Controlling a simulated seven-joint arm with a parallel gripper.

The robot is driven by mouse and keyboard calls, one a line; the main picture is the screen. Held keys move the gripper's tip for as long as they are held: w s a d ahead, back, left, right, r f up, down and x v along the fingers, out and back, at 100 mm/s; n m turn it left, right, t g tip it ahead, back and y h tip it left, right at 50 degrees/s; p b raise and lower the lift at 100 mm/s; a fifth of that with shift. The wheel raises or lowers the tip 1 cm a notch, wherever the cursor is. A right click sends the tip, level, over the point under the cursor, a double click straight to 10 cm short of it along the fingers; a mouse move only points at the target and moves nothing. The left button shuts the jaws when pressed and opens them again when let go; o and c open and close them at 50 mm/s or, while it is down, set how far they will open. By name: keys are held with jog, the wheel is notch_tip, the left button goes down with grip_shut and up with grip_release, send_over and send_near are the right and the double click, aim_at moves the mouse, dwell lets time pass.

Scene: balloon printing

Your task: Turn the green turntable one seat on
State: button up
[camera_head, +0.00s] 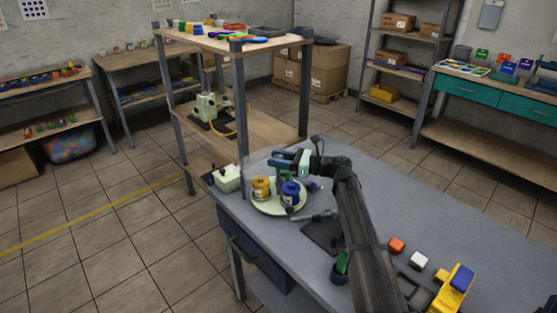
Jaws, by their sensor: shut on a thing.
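The green turntable (271,208) is a pale round disc near the far left corner of the grey table. A yellow pot-like piece (261,187) stands on its left side and a blue one (291,193) on its front right. A dark green upright part (284,175) shows behind them. My gripper (284,164) reaches in from the right over the back of the turntable. It looks shut on the green upright part, but the small view and the gripper itself hide the exact contact.
A white device (229,178) sits left of the turntable at the table's edge. A dark mat (322,237) lies to the front right. A wooden shelf rack (232,45) stands behind.

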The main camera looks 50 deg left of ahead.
grip_shut()
jog(key=shift+w+a+n+g+h, duration=0.1)
jog(key=shift+n+g+h, duration=0.4)
jog(key=shift+g, duration=0.2)
jog(key=shift+n+g+h, duration=0.8)
jog(key=shift+g+h, duration=0.1)
jog(key=shift+n+g+h, duration=1)
jog(key=shift+n+h, duration=0.1)
jog(key=shift+h, duration=0.2)
jog(key=o, duration=0.7)
grip_release()
